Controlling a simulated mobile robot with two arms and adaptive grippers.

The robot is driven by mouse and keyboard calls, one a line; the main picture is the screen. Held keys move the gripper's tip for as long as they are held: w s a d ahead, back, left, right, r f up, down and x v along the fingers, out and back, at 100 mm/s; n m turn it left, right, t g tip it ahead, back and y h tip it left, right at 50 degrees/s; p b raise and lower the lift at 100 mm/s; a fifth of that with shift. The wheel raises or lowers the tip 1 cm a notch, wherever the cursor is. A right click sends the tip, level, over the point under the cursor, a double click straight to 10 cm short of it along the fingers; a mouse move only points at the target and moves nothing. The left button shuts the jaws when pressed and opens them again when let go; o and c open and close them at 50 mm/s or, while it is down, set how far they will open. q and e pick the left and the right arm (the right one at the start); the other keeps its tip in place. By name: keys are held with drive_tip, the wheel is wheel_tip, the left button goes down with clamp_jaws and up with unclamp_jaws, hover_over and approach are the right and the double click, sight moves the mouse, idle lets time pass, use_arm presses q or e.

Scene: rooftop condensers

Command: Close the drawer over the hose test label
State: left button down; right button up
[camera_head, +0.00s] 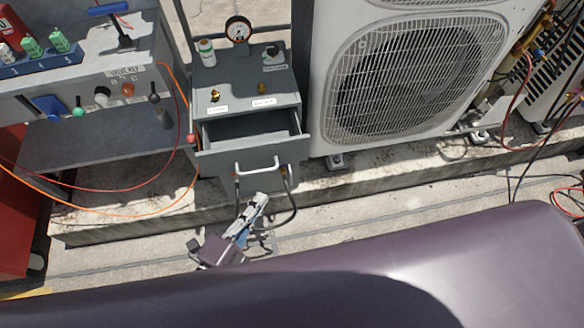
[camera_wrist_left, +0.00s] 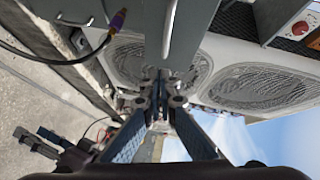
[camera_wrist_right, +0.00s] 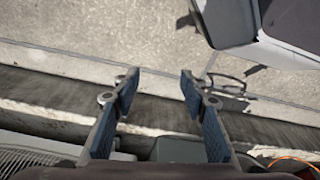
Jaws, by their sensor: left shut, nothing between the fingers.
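A grey cabinet (camera_head: 240,82) stands in the middle of the head view with its drawer (camera_head: 250,158) pulled out. The drawer has a pale bar handle (camera_head: 257,169), and its visible inside looks empty. White labels (camera_head: 217,109) and (camera_head: 263,102) sit on the cabinet above the drawer; their text is too small to read. My left gripper (camera_head: 260,199) is just below the drawer front, shut and empty; its closed tips (camera_wrist_left: 160,87) show near a grey bar in the left wrist view. I cannot tell whether they touch. My right gripper (camera_wrist_right: 158,88) is open and empty over concrete.
A dark hose (camera_head: 294,208) loops beside the drawer front. A white condenser unit (camera_head: 315,90) stands close on the right. A bench (camera_head: 90,140) with knobs and an orange cable (camera_head: 120,212) is on the left. A gauge (camera_head: 238,29) stands on the cabinet.

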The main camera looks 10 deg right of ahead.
use_arm(q)
wheel_tip(320, 180, up, 4)
drive_tip(key=s+d+m+h+b, duration=0.2)
drive_tip(key=d+m, duration=0.1)
drive_tip(key=m, duration=0.1)
drive_tip(key=x, duration=0.4)
drive_tip(key=w+a+p+x, duration=0.1)
drive_tip(key=x, duration=0.7)
drive_tip(key=shift+w+a+r+p, duration=0.25)
drive_tip(key=shift+w+r+p, duration=0.05)
drive_tip(key=shift+w, duration=0.45)
use_arm(e)
drive_tip(key=shift+s+f, duration=0.3)
drive_tip(key=shift+f, duration=0.75)
drive_tip(key=shift+s+f, duration=0.25)
drive_tip(key=shift+f, duration=0.8)
drive_tip(key=shift+d, duration=0.1)
